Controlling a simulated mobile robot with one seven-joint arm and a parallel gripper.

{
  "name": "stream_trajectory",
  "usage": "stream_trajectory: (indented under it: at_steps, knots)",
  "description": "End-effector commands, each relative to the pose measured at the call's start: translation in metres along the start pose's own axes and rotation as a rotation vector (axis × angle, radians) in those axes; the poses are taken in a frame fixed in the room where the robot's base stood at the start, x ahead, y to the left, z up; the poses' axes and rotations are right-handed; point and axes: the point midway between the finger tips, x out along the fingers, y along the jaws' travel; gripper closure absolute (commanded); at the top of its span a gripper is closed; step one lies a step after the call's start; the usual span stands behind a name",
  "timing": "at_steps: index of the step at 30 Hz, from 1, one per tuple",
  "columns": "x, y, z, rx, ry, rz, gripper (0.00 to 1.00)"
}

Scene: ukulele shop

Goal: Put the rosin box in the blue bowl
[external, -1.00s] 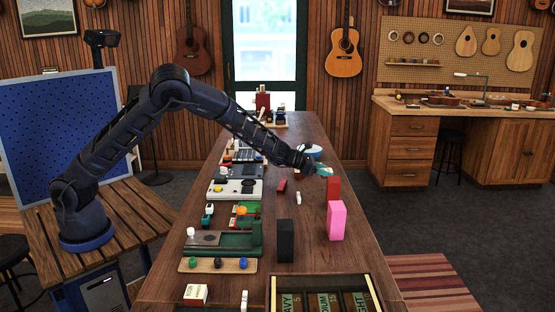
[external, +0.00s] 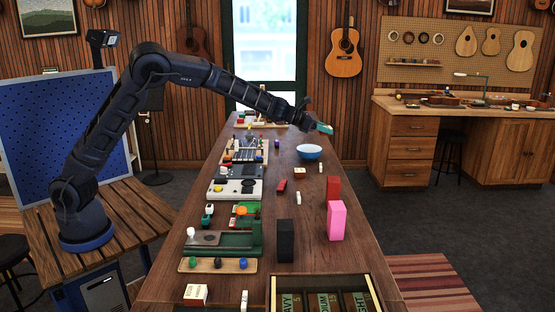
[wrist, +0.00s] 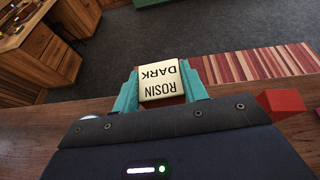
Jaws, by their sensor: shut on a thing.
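My gripper (external: 325,129) is raised over the far part of the long table. In the wrist view its teal fingers (wrist: 160,92) are shut on a cream-topped box labelled "ROSIN DARK" (wrist: 160,80), the rosin box. The box's dark red lower edge shows between the fingers. In the external view the held box cannot be made out clearly. The blue bowl (external: 309,153) stands on the table, below and slightly left of my gripper in the external view. Its inside looks pale, and my gripper is apart from it.
A small light-topped box (external: 299,173), a dark red block (external: 282,186) and a small white piece (external: 297,197) lie nearer. Several devices line the table's left side.

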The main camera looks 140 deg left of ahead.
Motion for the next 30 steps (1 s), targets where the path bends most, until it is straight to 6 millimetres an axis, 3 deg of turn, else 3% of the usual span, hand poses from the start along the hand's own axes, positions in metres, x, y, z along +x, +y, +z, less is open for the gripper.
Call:
stream_trajectory:
  at_steps: [3, 9, 15, 19, 23, 30]
  knots:
    - [-0.009, 0.056, 0.008, -0.025, 0.002, 0.062, 0.79]
    - [-0.028, 0.140, 0.021, -0.067, 0.003, 0.160, 0.79]
    - [-0.050, 0.208, 0.030, -0.101, -0.003, 0.245, 0.79]
    - [-0.060, 0.235, 0.033, -0.114, -0.006, 0.279, 0.79]
    - [-0.065, 0.247, 0.033, -0.120, -0.008, 0.295, 0.79]
    - [-0.051, 0.250, -0.001, -0.124, -0.005, 0.298, 0.79]
